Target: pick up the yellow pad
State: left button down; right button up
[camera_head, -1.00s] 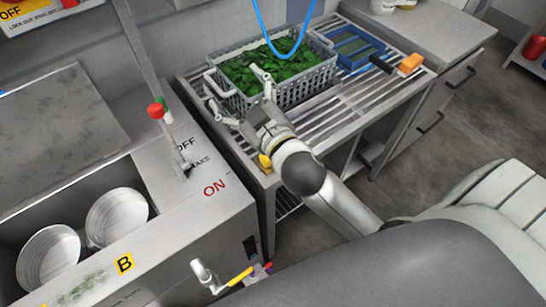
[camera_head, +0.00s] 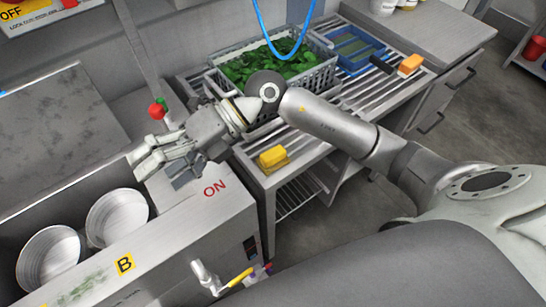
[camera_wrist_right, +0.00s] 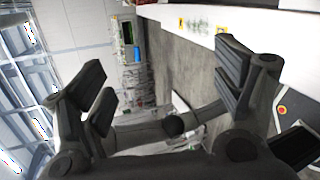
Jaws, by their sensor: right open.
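The yellow pad (camera_head: 272,157) lies on the near left corner of the slatted metal table (camera_head: 302,150), uncovered in the head view. My right gripper (camera_head: 156,168) is open and empty, left of the pad, over the top of the steel machine marked ON. In the right wrist view its two fingers (camera_wrist_right: 166,92) stand wide apart with nothing between them. I cannot make out the pad in that view. My left gripper is in neither view.
A grey crate (camera_head: 222,94) of greens stands behind my right arm. A blue tray (camera_head: 374,68) and an orange block (camera_head: 411,64) are further right. A red-knobbed lever (camera_head: 157,110) rises beside my gripper. Two pots (camera_head: 117,218) sit in the machine's opening.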

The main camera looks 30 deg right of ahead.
jog(key=w+d+f+h, duration=0.3)
jog(key=d+f+h, duration=0.4)
jog(key=d, duration=0.3)
jog(key=m+h, duration=0.2)
jog(key=h, duration=0.5)
send_near(272, 151)
jog(key=shift+s+a+f+t, duration=0.1)
jog(key=shift+s+a+t, duration=0.05)
jog(key=shift+t, duration=0.25)
notch_tip(272, 151, down, 5)
jog(key=shift+r+p, duration=0.1)
jog(key=shift+p, duration=0.25)
jog(key=f, duration=0.2)
jog(key=f+p, duration=0.1)
jog(key=f, duration=0.1)
jog(key=shift+s+f, duration=0.15)
jog(key=shift+s, duration=0.1)
jog(key=shift+f, duration=0.5)
jog(key=c, duration=1.1)
jog(key=shift+r, duration=0.1)
